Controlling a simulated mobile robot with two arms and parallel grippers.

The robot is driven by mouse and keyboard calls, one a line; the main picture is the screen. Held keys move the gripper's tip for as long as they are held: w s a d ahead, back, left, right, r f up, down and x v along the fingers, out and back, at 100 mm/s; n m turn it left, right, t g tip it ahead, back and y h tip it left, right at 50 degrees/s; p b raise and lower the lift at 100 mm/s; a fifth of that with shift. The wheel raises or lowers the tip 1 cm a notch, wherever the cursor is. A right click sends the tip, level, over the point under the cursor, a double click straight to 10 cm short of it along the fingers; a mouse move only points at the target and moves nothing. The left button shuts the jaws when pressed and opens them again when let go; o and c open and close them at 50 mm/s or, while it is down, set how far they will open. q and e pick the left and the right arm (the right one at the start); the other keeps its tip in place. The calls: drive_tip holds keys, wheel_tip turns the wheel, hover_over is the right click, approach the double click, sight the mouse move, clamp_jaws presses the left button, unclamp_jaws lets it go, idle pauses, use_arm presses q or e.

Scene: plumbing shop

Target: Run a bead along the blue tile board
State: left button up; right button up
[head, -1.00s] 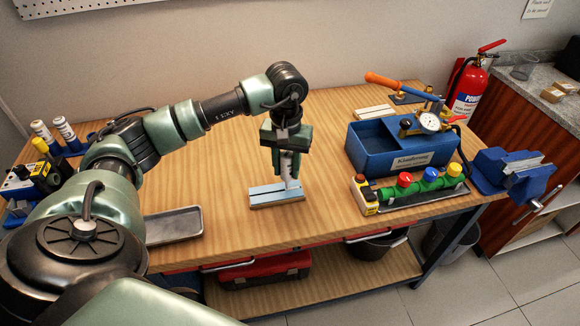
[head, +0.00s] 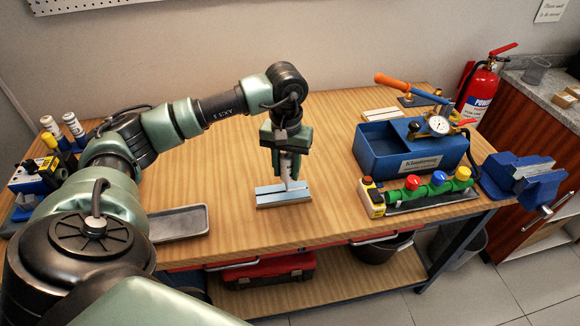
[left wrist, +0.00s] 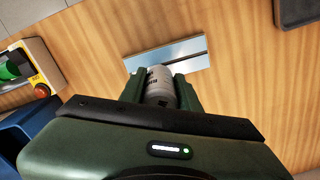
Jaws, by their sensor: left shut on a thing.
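The blue tile board (head: 268,199) lies flat on the workbench with a dark seam along its length; it also shows in the left wrist view (left wrist: 190,55). My left gripper (head: 287,160) is above the board, pointing down, and is shut on a white tube (left wrist: 159,88) with dark print. The tube's lower end is at or just above the right half of the board; I cannot tell whether it touches. No bead can be made out at this size. My right gripper is not in view.
A grey tray (head: 180,224) lies left of the board. On the right are a blue box (head: 384,158) with a gauge, a valve manifold (head: 430,190), a yellow device (head: 372,197) and a blue vise (head: 525,180). White tubes (head: 72,125) stand at the left. Bench around the board is clear.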

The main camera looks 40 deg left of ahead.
use_arm(q)
drive_tip(key=shift+s+a, duration=0.15)
drive_tip(key=o, duration=0.3)
drive_tip(key=c, duration=0.3)
drive_tip(key=shift+s+a+b, duration=0.35)
drive_tip(key=shift+s+a, duration=0.2)
drive_tip(key=shift+s, duration=0.15)
drive_tip(key=shift+s+a, duration=0.1)
drive_tip(key=shift+s+a+b, duration=0.4)
drive_tip(key=shift+s+a, duration=0.1)
drive_tip(key=shift+s, duration=0.05)
drive_tip(key=shift+s, duration=0.1)
